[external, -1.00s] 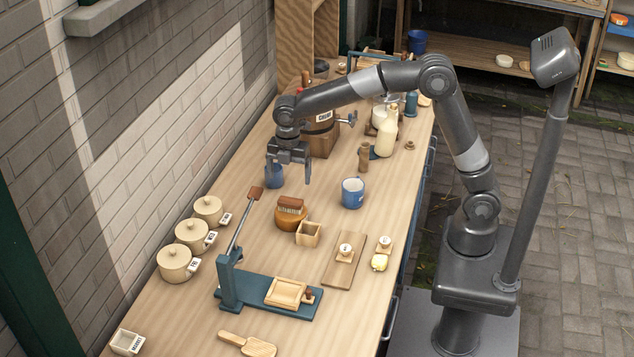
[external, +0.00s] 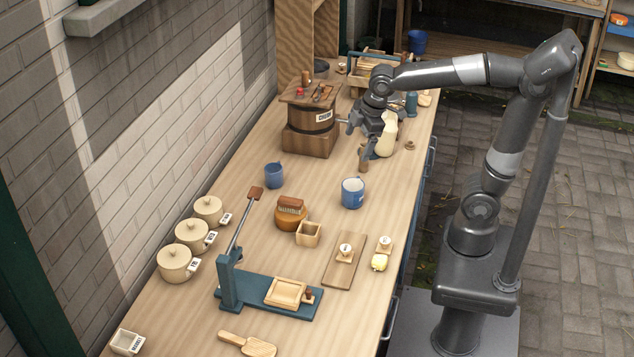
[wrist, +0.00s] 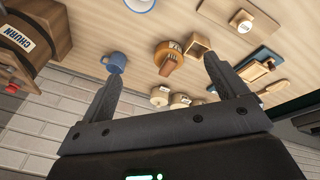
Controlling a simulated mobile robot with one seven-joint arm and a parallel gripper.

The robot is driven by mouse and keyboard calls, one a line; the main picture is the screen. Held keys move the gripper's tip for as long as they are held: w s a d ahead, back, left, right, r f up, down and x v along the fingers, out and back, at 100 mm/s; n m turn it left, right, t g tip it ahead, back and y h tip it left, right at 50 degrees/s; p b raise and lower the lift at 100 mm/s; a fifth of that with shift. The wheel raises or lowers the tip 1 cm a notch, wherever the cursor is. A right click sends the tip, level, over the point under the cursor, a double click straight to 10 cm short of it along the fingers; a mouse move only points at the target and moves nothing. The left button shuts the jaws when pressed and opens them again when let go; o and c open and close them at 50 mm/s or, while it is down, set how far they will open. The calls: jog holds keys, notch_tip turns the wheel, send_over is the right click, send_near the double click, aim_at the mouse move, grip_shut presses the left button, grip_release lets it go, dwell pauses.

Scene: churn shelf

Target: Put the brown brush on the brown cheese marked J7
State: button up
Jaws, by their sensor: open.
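A brown brush (external: 290,203) with pale bristles lies on top of a round orange-brown cheese (external: 287,220) in the middle of the counter. The brush (wrist: 172,66) also shows on the cheese (wrist: 164,50) in the wrist view, between my fingers but well beyond them. No J7 mark is readable on the cheese. My gripper (external: 365,146) is open and empty, raised at the back right of the counter, away from brush and cheese. It partly hides a cream bottle (external: 387,138). My two fingers (wrist: 162,72) stand wide apart in the wrist view.
A teal lever press (external: 265,292) is in front. Lidded pots (external: 191,235) line the wall. The churn (external: 311,125) stands at the back left.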

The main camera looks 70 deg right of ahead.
jog(key=s+d+f+m+t, duration=0.2)
jog(key=s+m, duration=0.5)
jog(key=s, duration=0.6)
jog(key=shift+s+d+f+m, duration=0.15)
jog(key=shift+d+f+m, duration=0.3)
jog(key=shift+d, duration=0.25)
